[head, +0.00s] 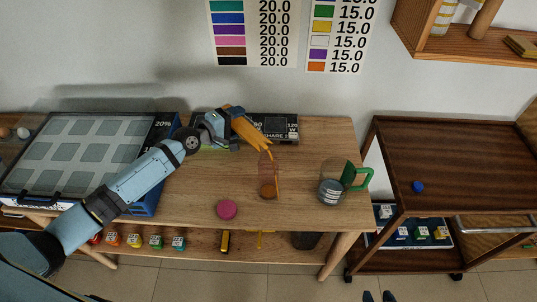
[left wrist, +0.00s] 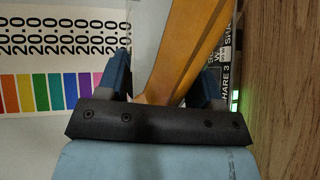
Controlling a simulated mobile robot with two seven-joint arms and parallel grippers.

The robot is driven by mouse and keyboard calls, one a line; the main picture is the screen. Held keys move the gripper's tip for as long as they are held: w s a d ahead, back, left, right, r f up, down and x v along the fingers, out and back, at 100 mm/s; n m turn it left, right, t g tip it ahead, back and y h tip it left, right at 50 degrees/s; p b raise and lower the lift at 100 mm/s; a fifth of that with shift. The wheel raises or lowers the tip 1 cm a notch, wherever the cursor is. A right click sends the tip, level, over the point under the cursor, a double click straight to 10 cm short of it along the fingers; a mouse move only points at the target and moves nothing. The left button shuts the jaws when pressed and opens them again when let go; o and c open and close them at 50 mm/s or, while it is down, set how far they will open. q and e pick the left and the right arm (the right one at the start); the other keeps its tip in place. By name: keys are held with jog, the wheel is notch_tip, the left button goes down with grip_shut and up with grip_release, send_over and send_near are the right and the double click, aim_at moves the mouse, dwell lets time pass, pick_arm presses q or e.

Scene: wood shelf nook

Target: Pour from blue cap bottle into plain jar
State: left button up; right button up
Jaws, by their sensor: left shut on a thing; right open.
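My left gripper (head: 222,124) is shut on the bottle (head: 250,132), which looks amber and is tipped steeply, its low end toward the right. The bottle also shows between the blue fingers in the left wrist view (left wrist: 190,55). The clear plain jar (head: 267,170) stands upright on the wooden table under the bottle's low end, with amber content at its bottom. A blue cap (head: 418,186) lies on the dark cart at the right. My right gripper (head: 378,296) shows only its parted fingertips at the bottom edge, open and empty.
A black box (head: 275,128) is behind, and a large case (head: 95,150) fills the table's left. The dark cart top (head: 460,165) is mostly clear.

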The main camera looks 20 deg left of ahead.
pick_arm(q)
jog(key=shift+d+r+m+p, duration=0.15)
jog(key=shift+r+m+p, duration=0.65)
jog(key=shift+r+p, duration=0.5)
dwell(1.2)
jog(key=shift+s+d+r+m+t+y+p, duration=0.2)
jog(key=shift+r+m+p, duration=0.3)
jog(key=shift+p, duration=0.65)
jog(key=shift+s+d+r+m+t+y+p, duration=0.15)
jog(key=shift+r+m+p, duration=0.35)
jog(key=shift+p, duration=0.65)
